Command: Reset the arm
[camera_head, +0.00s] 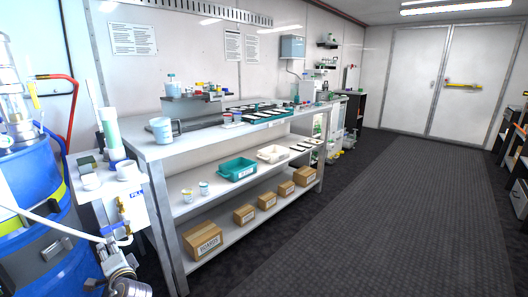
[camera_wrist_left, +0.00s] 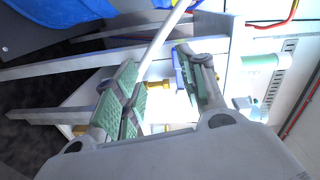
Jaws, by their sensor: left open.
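My left gripper (camera_wrist_left: 158,66) is open in the left wrist view, its two green-padded fingers apart. A thin white hose (camera_wrist_left: 166,38) runs through the view behind the gap between the fingers; I cannot tell whether it touches them. Nothing is visibly gripped. In the head view, metal parts at the lower left, in front of the white dispensing unit (camera_head: 130,212), are crowded, and the gripper's outline there is hard to separate. A brass fitting (camera_head: 123,204) sits on that unit. My right gripper is in neither view.
A blue drum (camera_head: 30,195) stands at the left edge, with the white hose (camera_head: 45,224) crossing it. A steel workbench (camera_head: 190,139) with a lower shelf holds a teal bin (camera_head: 237,169) and several cardboard boxes. The dark floor (camera_head: 380,215) at right is clear.

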